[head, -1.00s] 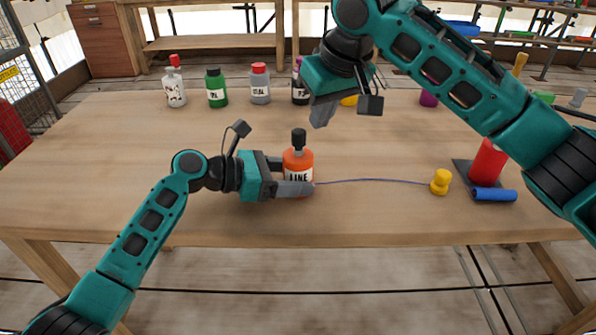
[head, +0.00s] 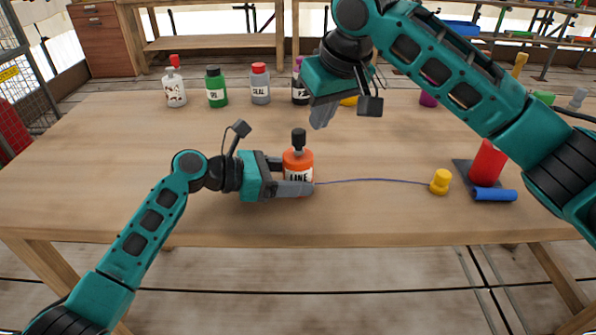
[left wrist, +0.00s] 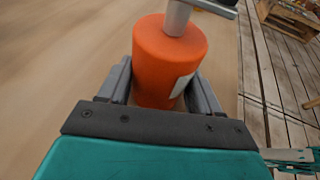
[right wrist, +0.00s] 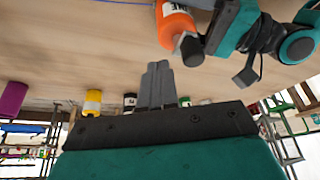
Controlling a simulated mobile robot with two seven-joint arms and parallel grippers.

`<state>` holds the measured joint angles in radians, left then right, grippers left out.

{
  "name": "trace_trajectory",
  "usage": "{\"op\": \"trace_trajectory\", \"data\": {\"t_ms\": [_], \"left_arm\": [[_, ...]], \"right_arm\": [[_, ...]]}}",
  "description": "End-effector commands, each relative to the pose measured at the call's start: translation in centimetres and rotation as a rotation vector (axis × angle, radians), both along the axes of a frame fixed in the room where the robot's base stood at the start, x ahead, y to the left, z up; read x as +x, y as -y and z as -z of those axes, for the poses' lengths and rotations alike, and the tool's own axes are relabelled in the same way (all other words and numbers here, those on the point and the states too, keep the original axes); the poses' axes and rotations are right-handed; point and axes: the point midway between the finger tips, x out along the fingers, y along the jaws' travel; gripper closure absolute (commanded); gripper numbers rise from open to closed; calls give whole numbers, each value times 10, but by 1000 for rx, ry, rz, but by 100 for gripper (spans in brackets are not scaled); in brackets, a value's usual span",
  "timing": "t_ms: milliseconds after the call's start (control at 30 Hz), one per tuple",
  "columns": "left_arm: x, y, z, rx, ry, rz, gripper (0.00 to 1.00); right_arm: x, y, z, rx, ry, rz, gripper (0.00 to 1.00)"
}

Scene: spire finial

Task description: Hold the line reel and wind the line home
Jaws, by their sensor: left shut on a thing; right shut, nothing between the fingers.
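The line reel (head: 298,163) is an orange bottle shape with a "LINE" label and a dark knob on top. It stands upright on the table, and it also shows in the left wrist view (left wrist: 168,62) and the right wrist view (right wrist: 176,22). My left gripper (head: 296,176) is shut on its body. The blue line (head: 370,180) runs out along the table from the reel to a yellow peg-like piece (head: 440,181). My right gripper (head: 321,112) is shut and empty, raised above the table behind and right of the reel; its closed fingers (right wrist: 155,86) show in the right wrist view.
A red cylinder (head: 488,163) on a dark base and a blue roll (head: 495,195) are at the right. White (head: 174,88), green (head: 216,88) and grey (head: 260,85) bottles stand at the back. The front left of the table (head: 90,170) is clear.

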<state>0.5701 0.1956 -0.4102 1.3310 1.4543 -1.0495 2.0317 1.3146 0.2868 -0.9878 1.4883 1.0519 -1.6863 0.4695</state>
Motion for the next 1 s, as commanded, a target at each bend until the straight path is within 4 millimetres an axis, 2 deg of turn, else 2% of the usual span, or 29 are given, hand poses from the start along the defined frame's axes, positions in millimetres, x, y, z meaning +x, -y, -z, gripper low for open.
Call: {"op": "trace_trajectory", "data": {"t_ms": [700, 1000], "left_arm": [[0, 0, 0, 0, 0, 0, 53], [0, 0, 0, 0, 0, 0, 53]], "right_arm": [[0, 0, 28, 0, 0, 0, 100], [0, 0, 29, 0, 0, 0, 100]]}}
